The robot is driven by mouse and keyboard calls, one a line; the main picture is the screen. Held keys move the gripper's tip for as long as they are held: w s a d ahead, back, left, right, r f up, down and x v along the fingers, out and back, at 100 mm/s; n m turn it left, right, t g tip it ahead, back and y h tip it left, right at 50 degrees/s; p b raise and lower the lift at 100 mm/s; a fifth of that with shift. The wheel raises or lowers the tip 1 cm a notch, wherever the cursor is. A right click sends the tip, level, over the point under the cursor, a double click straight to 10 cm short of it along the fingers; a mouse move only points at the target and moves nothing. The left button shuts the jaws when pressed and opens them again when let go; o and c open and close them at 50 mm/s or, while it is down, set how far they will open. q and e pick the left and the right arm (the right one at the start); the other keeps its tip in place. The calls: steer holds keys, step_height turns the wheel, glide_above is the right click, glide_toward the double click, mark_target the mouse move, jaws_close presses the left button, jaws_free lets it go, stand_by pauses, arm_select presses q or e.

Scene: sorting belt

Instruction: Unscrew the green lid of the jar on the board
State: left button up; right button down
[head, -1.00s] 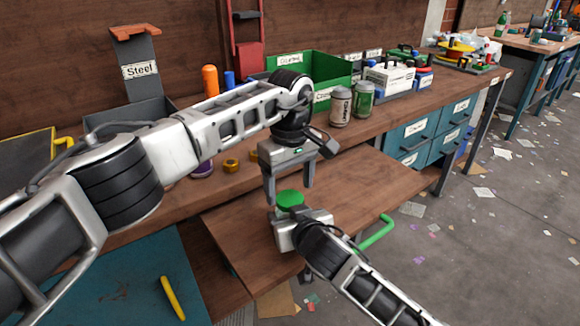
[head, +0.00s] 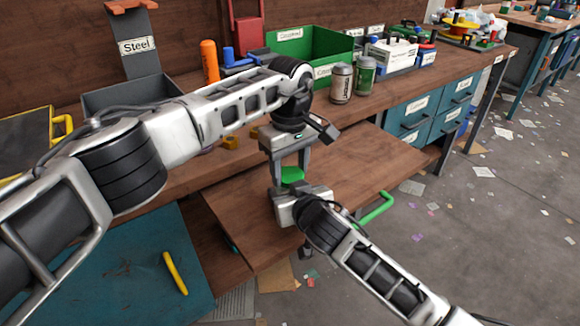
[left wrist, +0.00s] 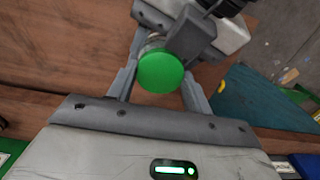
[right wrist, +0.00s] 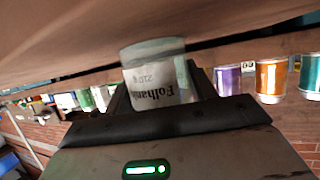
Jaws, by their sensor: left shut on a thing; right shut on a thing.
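The green lid (head: 291,174) sits between the fingers of my left gripper (head: 290,178), which reaches down from above and is shut on it. The lid is also seen face-on in the left wrist view (left wrist: 160,72). The jar is mostly hidden in the head view. In the right wrist view the jar (right wrist: 158,82) shows clear walls and a white printed label, and my right gripper (right wrist: 160,98) is shut around it. The jar is over the wooden board (head: 350,178); I cannot tell whether it touches the board.
A green bin (head: 318,48) and two cans, one grey (head: 341,83) and one green (head: 365,76), stand on the bench behind. A green handle (head: 377,210) sticks out at the board's right edge. The board's right part is clear.

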arm_select(q)
steer(key=n, duration=0.6)
steer(key=shift+n, duration=0.3)
steer(key=o, duration=1.1)
steer(key=shift+c, duration=0.2)
steer(key=shift+r, duration=0.15)
